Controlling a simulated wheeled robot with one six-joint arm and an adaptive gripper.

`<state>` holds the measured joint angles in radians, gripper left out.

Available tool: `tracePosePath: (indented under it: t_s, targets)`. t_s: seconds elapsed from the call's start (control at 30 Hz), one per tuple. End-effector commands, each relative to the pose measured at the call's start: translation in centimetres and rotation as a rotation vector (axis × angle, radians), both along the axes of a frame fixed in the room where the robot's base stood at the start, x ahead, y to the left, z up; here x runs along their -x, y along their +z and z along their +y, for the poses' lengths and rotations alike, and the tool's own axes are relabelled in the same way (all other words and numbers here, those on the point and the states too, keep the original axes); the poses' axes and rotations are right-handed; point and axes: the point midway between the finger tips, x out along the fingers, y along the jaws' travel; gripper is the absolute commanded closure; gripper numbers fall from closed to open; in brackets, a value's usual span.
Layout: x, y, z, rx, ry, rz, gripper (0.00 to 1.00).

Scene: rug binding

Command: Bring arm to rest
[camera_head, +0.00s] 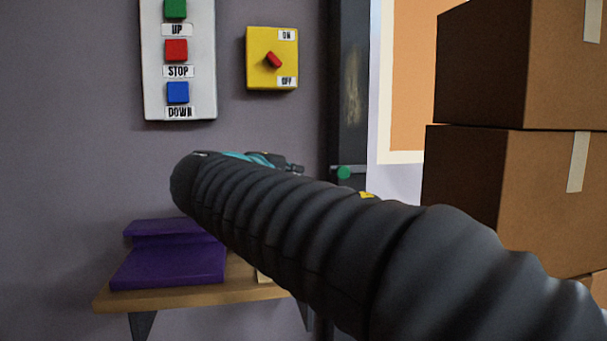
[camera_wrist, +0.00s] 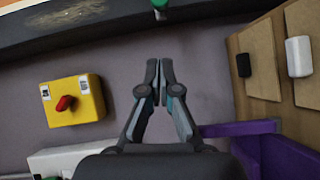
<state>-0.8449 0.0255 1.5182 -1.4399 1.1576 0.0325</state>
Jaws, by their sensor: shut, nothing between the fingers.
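My arm, in a ribbed black sleeve, crosses the head view from the lower right to the centre. My gripper shows in the wrist view (camera_wrist: 164,75), with its fingertips together and nothing between them. It points at the grey wall, apart from the yellow switch box (camera_wrist: 73,101) on its left. In the head view only a small part of the gripper (camera_head: 285,167) shows past the sleeve, below the yellow switch box (camera_head: 272,59) with its red knob and ON and OFF labels.
A white panel (camera_head: 205,60) with green, red and blue buttons hangs on the wall. A wooden shelf (camera_head: 195,294) holds purple folded items (camera_head: 168,266). Stacked cardboard boxes (camera_head: 520,185) stand at the right. A dark post (camera_head: 347,100) with a green knob (camera_head: 344,172) is near the centre.

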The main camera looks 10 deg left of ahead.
Motion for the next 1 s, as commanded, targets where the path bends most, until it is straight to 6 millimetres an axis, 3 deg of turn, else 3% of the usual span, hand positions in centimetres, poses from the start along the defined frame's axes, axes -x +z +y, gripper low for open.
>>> tracePosePath:
  t_s: [0.37, 0.47, 0.57, 0.77, 0.9, 1.0]
  targets:
    - [0.2, 0.0, -0.1, 0.000, -0.002, 0.000, 1.00]
    - [0.2, -0.4, -1.1, -0.013, -0.013, 0.017, 1.00]
    - [0.4, -1.9, -4.1, -0.054, -0.043, 0.073, 1.00]
    - [3.3, -8.4, -13.9, -0.245, -0.161, 0.272, 1.00]
    - [7.7, -13.9, -20.0, -0.436, -0.257, 0.404, 1.00]
    - [11.7, -17.9, -23.2, -0.599, -0.333, 0.481, 1.00]
